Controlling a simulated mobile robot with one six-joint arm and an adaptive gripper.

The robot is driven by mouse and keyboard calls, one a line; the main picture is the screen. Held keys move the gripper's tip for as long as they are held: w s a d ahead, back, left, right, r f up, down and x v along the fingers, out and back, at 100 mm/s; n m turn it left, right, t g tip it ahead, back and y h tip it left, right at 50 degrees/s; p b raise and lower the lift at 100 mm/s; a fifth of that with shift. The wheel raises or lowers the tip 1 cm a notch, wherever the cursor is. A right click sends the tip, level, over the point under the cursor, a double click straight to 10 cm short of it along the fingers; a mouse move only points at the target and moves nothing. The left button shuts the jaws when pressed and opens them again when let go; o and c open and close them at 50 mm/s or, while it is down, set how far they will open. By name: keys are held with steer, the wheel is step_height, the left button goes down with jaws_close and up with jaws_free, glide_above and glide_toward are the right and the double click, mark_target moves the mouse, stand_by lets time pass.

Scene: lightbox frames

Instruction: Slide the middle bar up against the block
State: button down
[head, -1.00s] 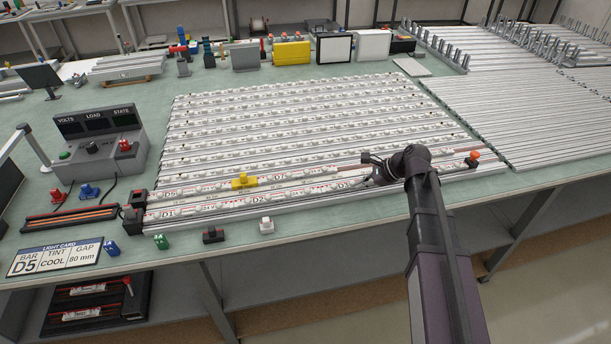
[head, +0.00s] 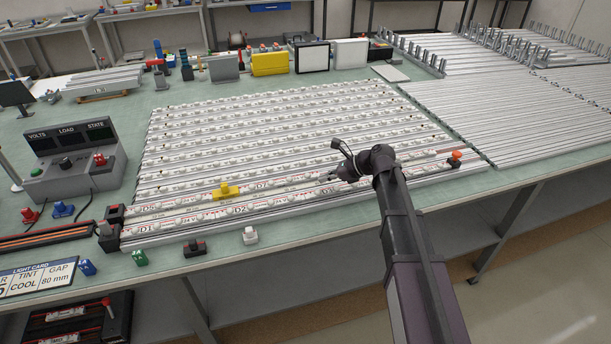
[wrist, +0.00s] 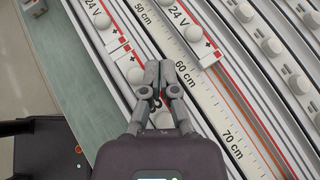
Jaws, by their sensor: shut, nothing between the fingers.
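White light bars with round knobs lie in two front rows. In the head view the front row shows bar D1 (head: 147,229), bar D2 (head: 240,209) and bar D3 near my gripper. A yellow block (head: 226,191) sits on the row behind, between bar D5 (head: 150,208) and a bar to its right. Black blocks (head: 114,214) stand at the rows' left ends. My gripper (head: 325,179) is shut and empty. In the wrist view its fingertips (wrist: 166,68) are together over the ruler's edge, beside a bar end (wrist: 131,68); contact cannot be told.
A ruler strip (wrist: 190,89) runs between the two rows. Small white (head: 250,236), black (head: 194,248) and green (head: 139,257) pieces lie along the table's front edge. More bar rows fill the space behind.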

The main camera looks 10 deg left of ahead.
mark_target(284, 179)
steer(key=a, duration=0.8)
steer(key=a+f, duration=0.1)
steer(key=a, duration=0.3)
steer(key=shift+b, duration=0.4)
steer(key=shift+d+f+b, duration=0.15)
steer(key=shift+f+b, duration=0.15)
steer(key=shift+b, duration=0.1)
steer(key=shift+s, duration=0.15)
steer(key=shift+d, duration=0.4)
steer(key=shift+a+r+p, duration=0.1)
steer(key=shift+r+p, duration=0.6)
steer(key=shift+r, duration=0.2)
